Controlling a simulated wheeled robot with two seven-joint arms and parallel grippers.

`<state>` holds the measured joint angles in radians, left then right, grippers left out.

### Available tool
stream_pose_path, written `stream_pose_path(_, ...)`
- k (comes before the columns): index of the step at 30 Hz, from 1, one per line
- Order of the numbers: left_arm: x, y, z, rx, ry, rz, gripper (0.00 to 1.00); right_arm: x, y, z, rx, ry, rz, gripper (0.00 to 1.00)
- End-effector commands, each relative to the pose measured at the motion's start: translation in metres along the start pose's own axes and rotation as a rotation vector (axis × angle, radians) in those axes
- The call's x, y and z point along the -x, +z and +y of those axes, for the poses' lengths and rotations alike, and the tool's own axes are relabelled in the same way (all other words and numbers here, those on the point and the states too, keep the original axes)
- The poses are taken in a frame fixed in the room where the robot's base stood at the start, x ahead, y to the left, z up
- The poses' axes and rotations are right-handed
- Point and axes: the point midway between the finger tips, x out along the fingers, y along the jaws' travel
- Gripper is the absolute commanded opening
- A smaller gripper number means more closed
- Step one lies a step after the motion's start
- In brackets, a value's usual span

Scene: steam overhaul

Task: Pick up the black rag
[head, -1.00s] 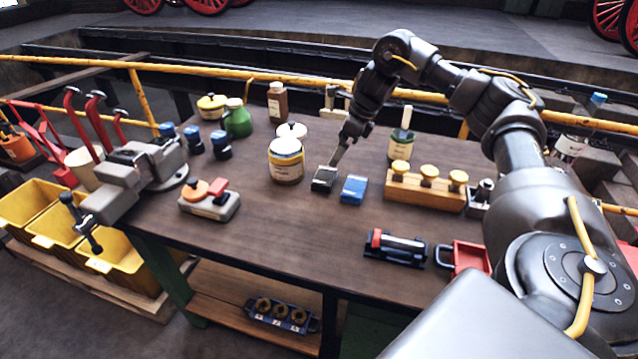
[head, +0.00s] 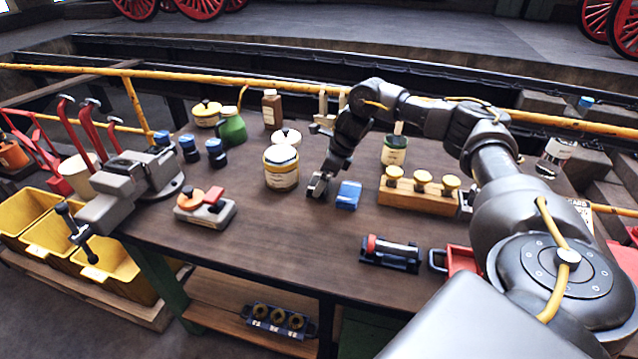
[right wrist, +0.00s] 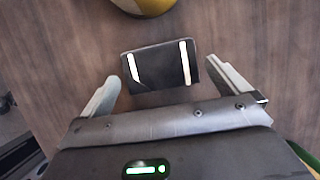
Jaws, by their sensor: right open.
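The black rag (right wrist: 160,66) is a small, dark, folded rectangle with two pale strips, lying on the wooden workbench in the right wrist view. My right gripper (right wrist: 164,71) is open, with one finger on either side of the rag and gaps between. In the head view my right gripper (head: 319,186) is low over the bench and mostly hides the rag. A similar blue folded cloth (head: 348,195) lies just to its right. My left gripper is not in view.
A labelled jar (head: 281,168) stands close behind and left of the gripper. A wooden block with yellow knobs (head: 420,194) is to the right. A black and red tool (head: 391,252) lies nearer the front. The bench (head: 290,235) is clear in front.

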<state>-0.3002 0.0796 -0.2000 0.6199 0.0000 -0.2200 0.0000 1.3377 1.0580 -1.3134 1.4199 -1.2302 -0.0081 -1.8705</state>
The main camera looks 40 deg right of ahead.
Motion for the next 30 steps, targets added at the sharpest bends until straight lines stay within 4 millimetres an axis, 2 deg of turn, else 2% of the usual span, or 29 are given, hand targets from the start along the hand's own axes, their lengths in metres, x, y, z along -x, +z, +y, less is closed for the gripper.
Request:
stream_pose_path(5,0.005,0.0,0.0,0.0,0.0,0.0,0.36,-0.017,0.0,0.0,-0.002,0.001,0.001,1.0)
stream_pose_path(12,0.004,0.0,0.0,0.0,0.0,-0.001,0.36,-0.019,0.0,0.0,-0.001,0.0,-0.001,1.0)
stream_pose_path(21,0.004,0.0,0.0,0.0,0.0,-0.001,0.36,-0.019,0.001,0.0,-0.001,0.0,-0.001,0.63)
stream_pose_path(30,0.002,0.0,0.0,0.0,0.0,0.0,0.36,-0.012,0.004,-0.001,0.0,-0.001,-0.003,0.63)
